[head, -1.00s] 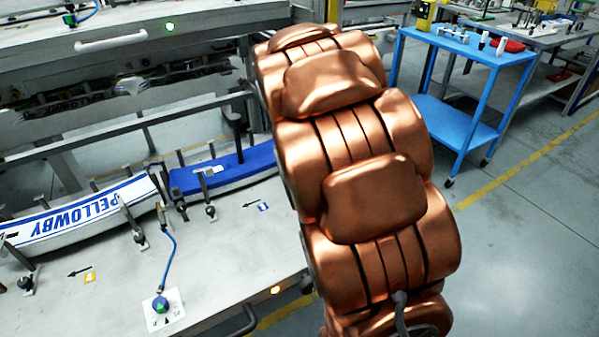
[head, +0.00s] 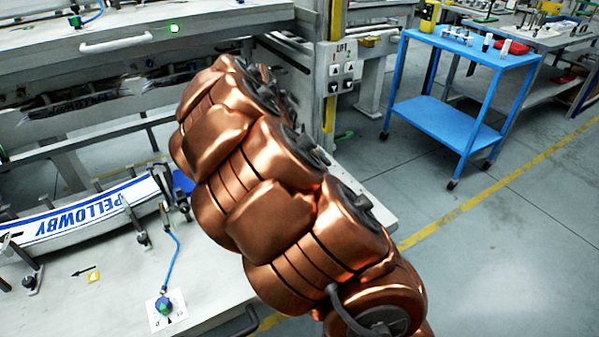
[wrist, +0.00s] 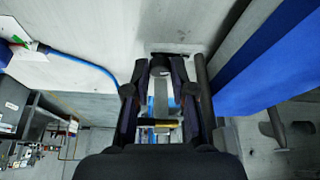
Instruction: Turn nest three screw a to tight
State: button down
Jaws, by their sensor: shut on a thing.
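In the wrist view my gripper (wrist: 163,100) points at the bench, with its two dark fingers on either side of a screw (wrist: 162,71) with a dark, rounded top. The fingers are shut on it. How far the screw is turned cannot be told, and no marking that names the nest or screw is readable. A blue bar (wrist: 268,62) lies to the right of the fingers. In the head view my copper arm hides the gripper and the screw; only a small end of the blue bar (head: 183,184) shows.
A blue-green knob on a white dial plate (head: 165,305) sits near the front, with a blue hose. A blue trolley (head: 470,50) stands beyond clear floor at right.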

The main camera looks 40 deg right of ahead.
jog(key=shift+m, duration=0.3)
jog(key=c, duration=1)
grip_release()
jog(key=shift+a+r, duration=0.2)
jog(key=shift+r, duration=0.25)
jog(key=a, duration=0.8)
jog(key=s+a, duration=0.1)
jog(key=a, duration=0.3)
jog(key=shift+r, duration=0.1)
